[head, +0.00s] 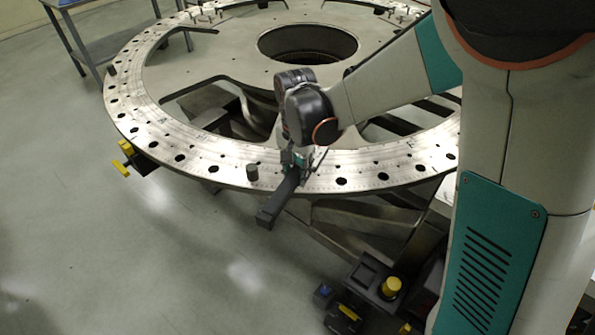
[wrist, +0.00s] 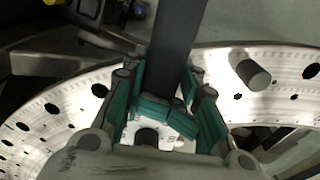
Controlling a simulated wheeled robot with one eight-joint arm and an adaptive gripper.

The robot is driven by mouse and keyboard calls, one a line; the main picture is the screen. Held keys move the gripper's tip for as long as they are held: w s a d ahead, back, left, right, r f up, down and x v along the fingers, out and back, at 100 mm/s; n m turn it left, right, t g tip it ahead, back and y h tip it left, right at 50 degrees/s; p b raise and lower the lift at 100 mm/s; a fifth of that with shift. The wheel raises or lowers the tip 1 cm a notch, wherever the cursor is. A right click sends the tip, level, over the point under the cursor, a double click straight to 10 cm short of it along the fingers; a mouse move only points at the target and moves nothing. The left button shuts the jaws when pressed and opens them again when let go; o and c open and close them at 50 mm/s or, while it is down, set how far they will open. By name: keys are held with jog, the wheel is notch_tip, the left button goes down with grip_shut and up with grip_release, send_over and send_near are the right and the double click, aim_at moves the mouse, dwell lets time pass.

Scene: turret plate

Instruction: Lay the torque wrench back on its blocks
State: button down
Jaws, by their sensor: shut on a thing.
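A dark, straight bar (head: 281,198), which I take to be the torque wrench, reaches from my gripper (head: 294,158) out over the near rim of the turret plate (head: 215,160). Its thick, block-like outer end is beyond the plate's edge. In the wrist view the bar (wrist: 178,38) runs up from between the green finger pads of my gripper (wrist: 165,88), which is shut on it. The bar's inner end is hidden by the gripper. I cannot make out its blocks, nor whether the bar touches the plate.
A short dark peg (head: 252,172) stands on the rim left of the bar; it also shows in the wrist view (wrist: 252,74). A yellow clamp (head: 124,165) is at the plate's left edge. Dark bins and yellow-topped parts (head: 391,287) stand low at right.

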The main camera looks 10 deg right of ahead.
jog(key=shift+r+p, duration=0.45)
jog(key=shift+r, duration=0.65)
